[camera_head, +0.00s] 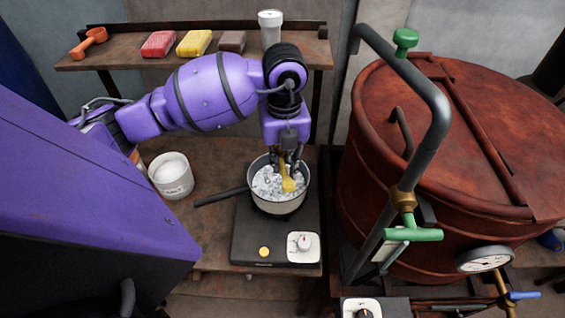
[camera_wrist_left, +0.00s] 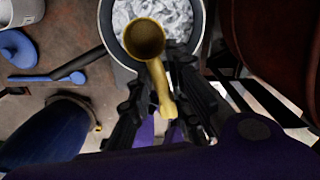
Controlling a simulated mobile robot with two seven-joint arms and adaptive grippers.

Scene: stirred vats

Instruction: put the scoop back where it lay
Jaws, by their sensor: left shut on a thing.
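A yellow scoop (camera_head: 288,184) is held by my left gripper (camera_head: 289,158), which is shut on its handle. The scoop is over the mouth of a dark-handled pot (camera_head: 257,200) of white lumpy stuff (camera_head: 268,183). In the left wrist view the scoop's round bowl (camera_wrist_left: 145,39) looks empty and overlaps the pot's rim, with the handle running back between the fingers of my left gripper (camera_wrist_left: 163,103). I cannot tell whether the bowl touches the white stuff. An orange scoop (camera_head: 90,41) lies on the back shelf. My right gripper is not in view.
The pot stands on a black hotplate (camera_head: 262,236) with a dial. A white tub (camera_head: 170,176) stands left of it. The shelf (camera_head: 125,56) holds coloured blocks and a white canister (camera_head: 270,27). A large red vat (camera_head: 450,140) with pipes stands close on the right.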

